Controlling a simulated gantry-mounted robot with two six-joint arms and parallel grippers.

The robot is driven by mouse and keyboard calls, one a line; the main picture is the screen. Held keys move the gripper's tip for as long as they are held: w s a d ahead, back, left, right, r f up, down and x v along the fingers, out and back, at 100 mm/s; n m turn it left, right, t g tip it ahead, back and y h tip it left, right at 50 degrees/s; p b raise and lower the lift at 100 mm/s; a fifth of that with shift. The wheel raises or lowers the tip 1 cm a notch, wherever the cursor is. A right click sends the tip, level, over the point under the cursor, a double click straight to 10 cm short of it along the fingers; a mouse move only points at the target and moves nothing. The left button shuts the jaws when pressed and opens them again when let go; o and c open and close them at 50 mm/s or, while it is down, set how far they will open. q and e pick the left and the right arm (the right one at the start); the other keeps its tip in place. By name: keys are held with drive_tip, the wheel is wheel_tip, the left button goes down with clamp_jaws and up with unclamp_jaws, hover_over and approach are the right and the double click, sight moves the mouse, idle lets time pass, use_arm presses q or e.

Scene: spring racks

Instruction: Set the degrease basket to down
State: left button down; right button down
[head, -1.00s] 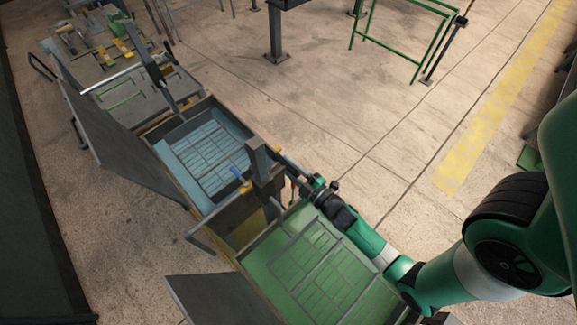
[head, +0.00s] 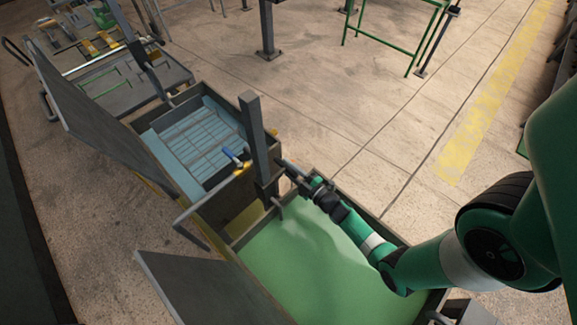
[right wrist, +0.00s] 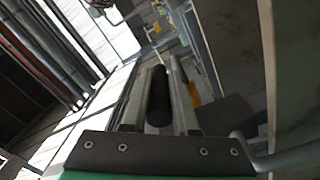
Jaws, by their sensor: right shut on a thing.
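The tank of green liquid (head: 300,265) stands at the front. Its surface is opaque with a pale swirl, and no basket shows in it. No label tells which tank is degrease. A grey post (head: 254,140) rises between this tank and the blue one. My right gripper (head: 289,169) is beside the post, above the green tank's far edge. In the right wrist view, its fingers (right wrist: 158,95) are shut on a dark round handle (right wrist: 158,92). My left gripper is not in view.
A blue tank (head: 150,135) with a grid basket (head: 205,145) under its liquid stands behind. Open grey lids (head: 95,125) lean along the left. A blue-and-yellow handle (head: 237,160) is left of the post. The floor to the right is clear.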

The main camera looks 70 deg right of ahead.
drive_tip(key=shift+a+f, duration=0.15)
drive_tip(key=shift+f, duration=0.05)
drive_tip(key=c, duration=1.1)
unclamp_jaws()
drive_tip(key=o, duration=0.4)
drive_tip(key=shift+a, duration=0.25)
drive_tip(key=shift+d+r, duration=0.1)
drive_tip(key=shift+s, duration=0.3)
drive_tip(key=shift+p+v, duration=1.05)
drive_tip(key=shift+v, duration=4.5)
drive_tip(key=shift+w, duration=0.1)
